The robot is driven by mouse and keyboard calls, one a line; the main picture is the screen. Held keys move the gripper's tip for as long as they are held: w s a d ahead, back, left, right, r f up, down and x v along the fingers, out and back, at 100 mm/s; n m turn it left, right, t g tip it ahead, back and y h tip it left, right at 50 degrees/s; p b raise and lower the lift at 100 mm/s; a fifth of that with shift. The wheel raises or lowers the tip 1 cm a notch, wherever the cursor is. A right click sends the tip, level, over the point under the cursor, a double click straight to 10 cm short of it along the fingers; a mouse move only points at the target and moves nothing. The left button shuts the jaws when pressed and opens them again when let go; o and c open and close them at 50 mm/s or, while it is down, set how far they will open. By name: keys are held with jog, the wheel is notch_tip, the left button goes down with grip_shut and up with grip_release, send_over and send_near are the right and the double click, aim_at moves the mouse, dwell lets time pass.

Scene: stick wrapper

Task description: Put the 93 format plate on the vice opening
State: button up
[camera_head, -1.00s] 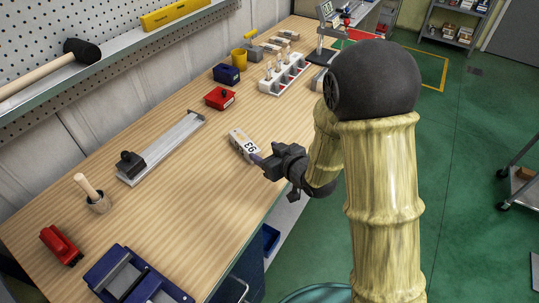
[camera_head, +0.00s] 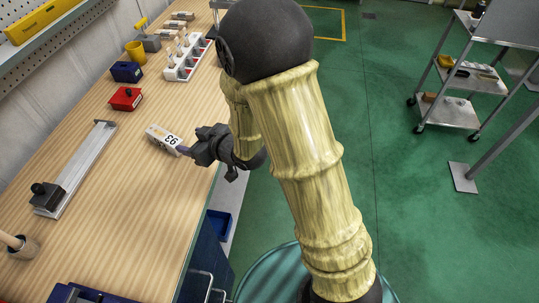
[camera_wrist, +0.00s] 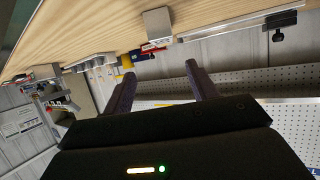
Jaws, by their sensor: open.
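The 93 format plate (camera_head: 163,138) is a pale block with a black "93" marking, lying on the wooden bench near its right edge. My gripper (camera_head: 184,151) is just right of the plate, with its fingertips close to the plate's end; contact cannot be told. In the wrist view my gripper (camera_wrist: 160,76) shows two separated fingers with nothing between them. A grey block, apparently the plate (camera_wrist: 157,22), lies beyond them in that upside-down view. The blue vice (camera_head: 85,294) is cut off at the bottom left edge, and its opening is not clear.
A red box (camera_head: 126,98), a dark blue box (camera_head: 126,71) and a white rack (camera_head: 186,58) stand farther back. A long metal rail (camera_head: 80,165) lies left of the plate. Bare wood lies between plate and vice. A shelf cart (camera_head: 466,82) stands on the right floor.

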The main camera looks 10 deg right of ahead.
jog(key=s+d+m+g+h, duration=0.2)
jog(key=s+d+m+h, duration=0.15)
jog(key=d, duration=0.65)
jog(key=s+d+m+g+h, duration=0.1)
jog(key=s+d+m+h, duration=0.15)
jog(key=d+h, duration=0.45)
jog(key=s+d+r+m+g+y, duration=0.1)
jog(key=s+d+m+g, duration=0.1)
jog(key=s+d, duration=0.4)
jog(key=s+g, duration=0.1)
jog(key=s, duration=0.2)
jog(key=shift+m+g, duration=0.4)
jog(key=shift+o, duration=0.4)
jog(key=shift+d, duration=0.1)
